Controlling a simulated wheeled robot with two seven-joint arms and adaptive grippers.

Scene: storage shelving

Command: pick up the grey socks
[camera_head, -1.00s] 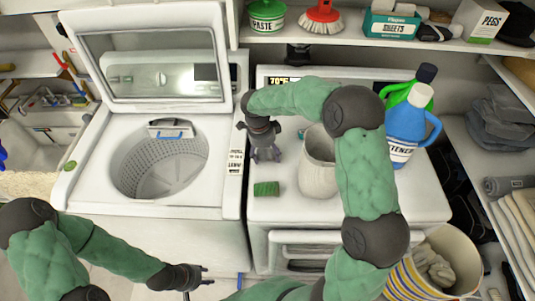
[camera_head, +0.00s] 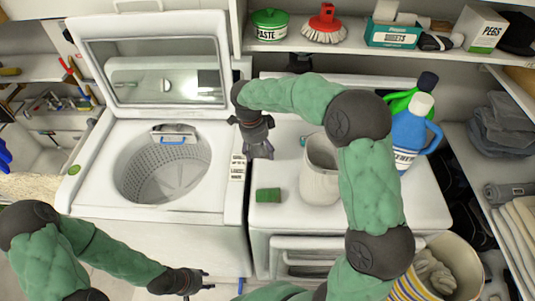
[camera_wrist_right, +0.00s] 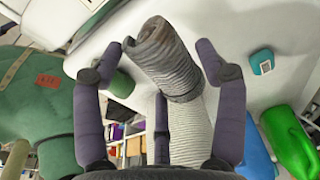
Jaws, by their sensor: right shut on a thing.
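A rolled, ribbed grey bundle, which I take as the grey socks (camera_wrist_right: 166,62), sits between the fingers of my right gripper (camera_wrist_right: 163,60) in the right wrist view. The fingers are shut on it, with one fingertip on each side. In the head view my right gripper (camera_head: 258,142) points down over the left part of the right-hand machine's top. The socks cannot be told apart from the fingers there. My left gripper (camera_head: 203,281) is low at the front of the left washer, empty, its fingers apart.
A cream jar (camera_head: 319,180) and a green sponge (camera_head: 268,195) stand on the right machine top. Blue (camera_head: 409,135) and green bottles are behind my right arm. The washer (camera_head: 95,180) is open, its lid raised. A striped basket (camera_head: 455,262) is at lower right.

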